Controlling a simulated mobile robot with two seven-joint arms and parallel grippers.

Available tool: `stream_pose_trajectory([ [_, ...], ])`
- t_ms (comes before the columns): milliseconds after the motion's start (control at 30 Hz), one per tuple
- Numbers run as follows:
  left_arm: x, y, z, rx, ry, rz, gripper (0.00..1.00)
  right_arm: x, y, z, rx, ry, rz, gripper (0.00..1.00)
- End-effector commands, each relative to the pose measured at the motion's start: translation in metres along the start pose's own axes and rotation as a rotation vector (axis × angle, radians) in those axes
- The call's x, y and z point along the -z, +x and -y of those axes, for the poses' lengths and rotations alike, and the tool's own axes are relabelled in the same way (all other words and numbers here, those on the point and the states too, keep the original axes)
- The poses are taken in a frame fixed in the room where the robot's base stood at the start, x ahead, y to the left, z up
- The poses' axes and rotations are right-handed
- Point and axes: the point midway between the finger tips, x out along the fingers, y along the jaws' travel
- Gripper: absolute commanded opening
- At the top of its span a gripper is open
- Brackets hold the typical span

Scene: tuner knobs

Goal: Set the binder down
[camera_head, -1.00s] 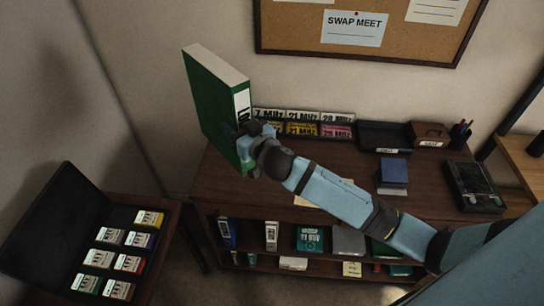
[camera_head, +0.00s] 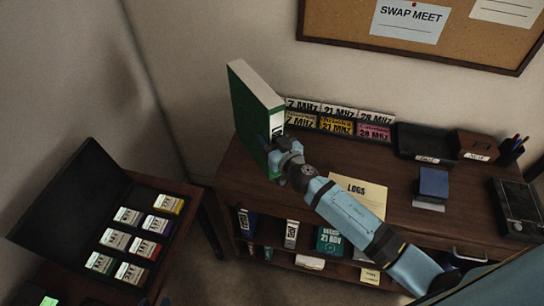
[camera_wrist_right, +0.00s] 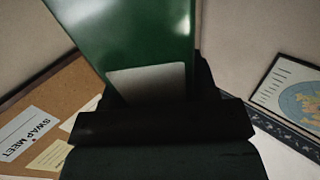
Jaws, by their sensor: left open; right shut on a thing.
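The green binder (camera_head: 250,116) is upright over the left end of the dark wooden desk (camera_head: 318,162), white page block up, a white label on its spine. My right gripper (camera_head: 280,156), on the arm from the right, is shut on its lower spine. The arm partly hides the grip. I cannot tell whether the binder touches the desk. The right wrist view shows the binder (camera_wrist_right: 142,35) above the dark gripper body. Of my left gripper, only a small part with a green light (camera_head: 48,301) seems to show at the bottom left edge; it is open.
A row of MHz cards (camera_head: 338,121) stands at the desk's back, right of the binder. A LOGS sheet (camera_head: 358,194), a blue box (camera_head: 433,183) and a black tray (camera_head: 424,142) lie further right. An open case (camera_head: 72,205) of labelled blocks is at left.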

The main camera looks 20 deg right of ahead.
Motion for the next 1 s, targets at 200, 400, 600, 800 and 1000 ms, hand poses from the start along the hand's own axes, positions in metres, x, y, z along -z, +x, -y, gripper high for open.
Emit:
stream_pose_trajectory([
  [200, -0.011, 0.009, -0.001, -0.005, 0.001, 0.0, 0.43, -0.026, 0.001, 0.0, 0.0, 0.0, -0.003, 0.1],
  [400, -0.024, 0.019, -0.002, -0.008, 0.0, -0.001, 0.43, -0.052, 0.0, 0.0, 0.001, -0.001, -0.001, 0.1],
  [600, -0.031, 0.024, -0.007, -0.02, 0.0, 0.007, 0.43, -0.065, 0.0, 0.0, 0.001, -0.001, -0.003, 0.1],
  [800, -0.027, 0.023, -0.009, -0.024, 0.0, 0.001, 0.43, -0.064, 0.001, 0.0, 0.001, 0.0, -0.003, 0.1],
  [1000, -0.029, 0.025, -0.008, -0.023, 0.001, -0.004, 0.43, -0.069, 0.0, 0.0, 0.001, 0.0, 0.0, 0.58],
])
